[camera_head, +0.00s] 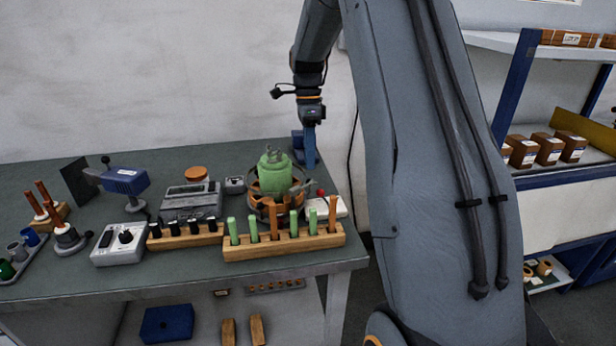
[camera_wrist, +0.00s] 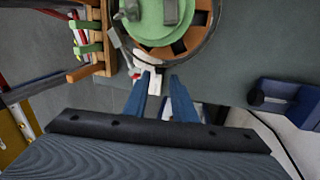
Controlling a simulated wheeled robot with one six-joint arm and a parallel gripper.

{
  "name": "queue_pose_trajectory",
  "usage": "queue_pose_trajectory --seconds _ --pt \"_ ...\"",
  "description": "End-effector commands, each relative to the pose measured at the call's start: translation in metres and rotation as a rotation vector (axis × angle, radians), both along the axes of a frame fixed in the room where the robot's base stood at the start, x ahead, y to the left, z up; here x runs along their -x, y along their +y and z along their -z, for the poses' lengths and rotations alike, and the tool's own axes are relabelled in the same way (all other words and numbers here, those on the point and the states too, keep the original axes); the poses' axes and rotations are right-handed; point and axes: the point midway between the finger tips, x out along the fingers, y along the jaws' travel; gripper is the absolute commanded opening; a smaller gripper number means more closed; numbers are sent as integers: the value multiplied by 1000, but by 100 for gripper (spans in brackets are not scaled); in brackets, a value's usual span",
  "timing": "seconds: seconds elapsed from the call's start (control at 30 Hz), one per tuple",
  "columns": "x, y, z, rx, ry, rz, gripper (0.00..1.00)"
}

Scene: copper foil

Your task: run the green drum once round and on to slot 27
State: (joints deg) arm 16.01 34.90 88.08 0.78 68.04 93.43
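The green drum (camera_head: 273,172) stands upright in a round orange-brown slotted ring (camera_head: 262,208) near the bench's right end. In the wrist view the drum (camera_wrist: 150,25) shows from above at the top edge, with dark slots in the ring (camera_wrist: 198,36) around it. No slot number is readable, so I cannot pick out slot 27. My gripper (camera_wrist: 161,77) points down with its two blue fingers apart and nothing held between them. It is just behind and right of the drum in the head view, apart from it.
A wooden rack (camera_head: 285,246) with green and copper-coloured sticks stands in front of the ring. A white box with a red button (camera_head: 328,208) is close at its right. A grey instrument (camera_head: 190,201) stands left. A blue bracket (camera_wrist: 285,98) is right of my fingers in the wrist view.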

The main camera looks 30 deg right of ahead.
Motion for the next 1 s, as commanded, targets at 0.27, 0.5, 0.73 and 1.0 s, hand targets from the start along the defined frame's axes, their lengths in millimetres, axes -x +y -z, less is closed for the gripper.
queue_pose_trajectory --seconds 0.27,0.5,0.73,1.0 --pt "9 3 41 -1 3 0 24" --pt "11 5 57 -1 1 -2 24" --pt "11 6 58 -1 0 -3 24" --pt "11 6 58 0 0 -3 0"
